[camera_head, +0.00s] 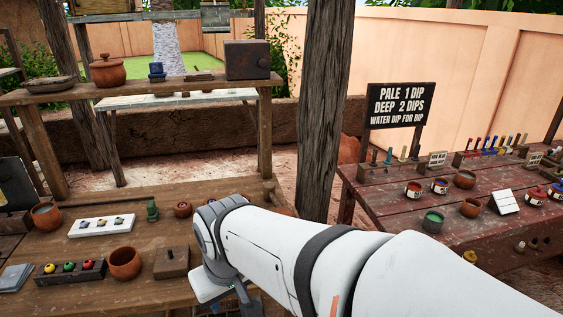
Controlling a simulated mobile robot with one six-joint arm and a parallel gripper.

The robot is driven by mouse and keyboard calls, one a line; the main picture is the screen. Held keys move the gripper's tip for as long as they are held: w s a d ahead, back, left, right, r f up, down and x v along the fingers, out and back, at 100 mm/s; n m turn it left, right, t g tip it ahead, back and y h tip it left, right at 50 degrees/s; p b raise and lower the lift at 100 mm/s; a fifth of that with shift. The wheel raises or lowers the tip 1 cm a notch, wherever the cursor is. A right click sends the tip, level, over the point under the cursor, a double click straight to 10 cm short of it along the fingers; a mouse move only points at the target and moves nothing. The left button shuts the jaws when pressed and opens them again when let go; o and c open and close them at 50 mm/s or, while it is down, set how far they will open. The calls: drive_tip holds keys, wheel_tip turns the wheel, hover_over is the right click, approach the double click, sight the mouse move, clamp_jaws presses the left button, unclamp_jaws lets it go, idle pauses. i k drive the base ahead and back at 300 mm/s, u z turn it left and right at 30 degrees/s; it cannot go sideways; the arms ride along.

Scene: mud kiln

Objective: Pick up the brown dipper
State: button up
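I cannot make out for sure which thing is the brown dipper. Several small upright sticks (388,156) stand in a wooden block at the back left of the right table, below the sign; some look brownish or dull green. More upright sticks (490,145) in several colours stand in a rack further right. My white arm reaches from the lower right over to the left table. My gripper (228,294) is low at that table's front, mostly hidden by my arm and the picture's edge. Its fingers do not show clearly, nor anything in them.
The left table holds a brown bowl (125,263), a lidded wooden box (171,262), a rack of coloured balls (70,270) and a white tray (103,226). The right table (390,200) holds several paint pots and a sign (397,105). A wooden post (323,110) stands between the tables.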

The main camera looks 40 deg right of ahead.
sight(373, 163)
drive_tip(key=u, duration=1.4)
drive_tip(key=k, duration=2.7)
drive_tip(key=z, duration=2.1)
drive_tip(key=i, duration=1)
drive_tip(key=z, duration=0.05)
